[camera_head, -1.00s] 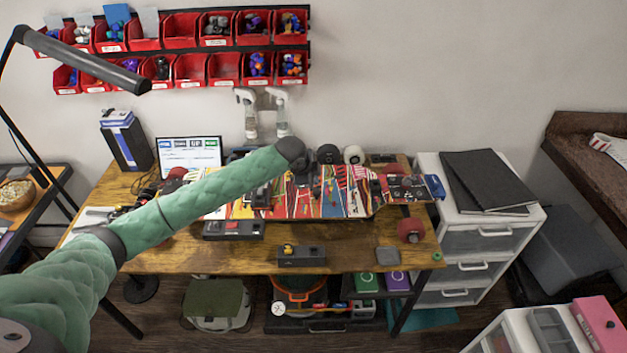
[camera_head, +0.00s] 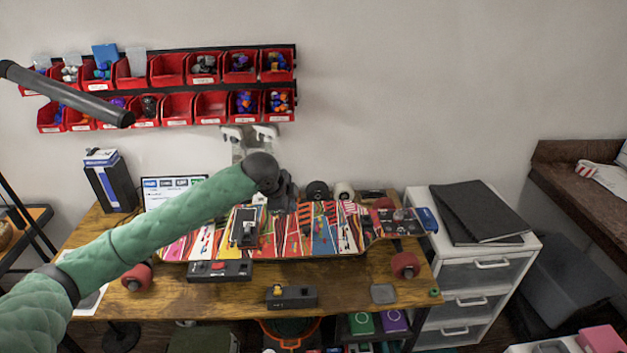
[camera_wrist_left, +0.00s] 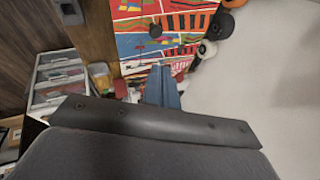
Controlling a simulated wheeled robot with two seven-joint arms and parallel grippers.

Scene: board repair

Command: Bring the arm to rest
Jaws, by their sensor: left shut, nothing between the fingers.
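My left arm in its green sleeve comes in from the left in the head view, and its dark wrist is above the back of the table. My left gripper (camera_head: 282,196) is over the far edge of the colourful board (camera_head: 322,235), partly hidden by the wrist. In the left wrist view its blue fingers (camera_wrist_left: 162,88) are together with nothing between them. The board (camera_wrist_left: 140,45) lies beyond the fingertips there. Whether the gripper touches the board is hard to tell. My right gripper is not in view.
The wooden table (camera_head: 225,297) holds a black device (camera_head: 291,297), another device (camera_head: 219,271) and red wheels (camera_head: 405,265). Red bins (camera_head: 175,108) hang on the wall. A white drawer unit (camera_head: 480,275) stands at the right. A black lamp bar (camera_head: 65,94) hangs at upper left.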

